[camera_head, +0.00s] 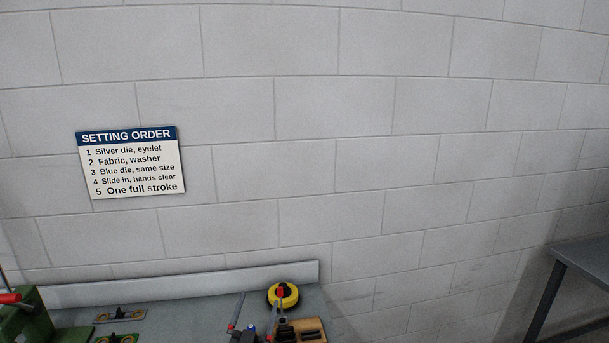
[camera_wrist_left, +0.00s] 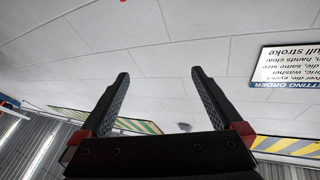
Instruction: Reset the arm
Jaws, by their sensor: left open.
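My left gripper (camera_wrist_left: 160,74) shows in the left wrist view with its two dark fingers well apart and nothing between them. The block wall is behind the fingers, and the picture there is upside down. I cannot make out my left gripper or its arm clearly in the head view. My right gripper is in neither view.
A setting order sign (camera_head: 130,162) hangs on the grey block wall. Below it is a workbench (camera_head: 190,312) with a green machine (camera_head: 25,322), a yellow and black ring (camera_head: 272,297) and a wooden block (camera_head: 311,329). A grey table (camera_head: 585,258) stands at right.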

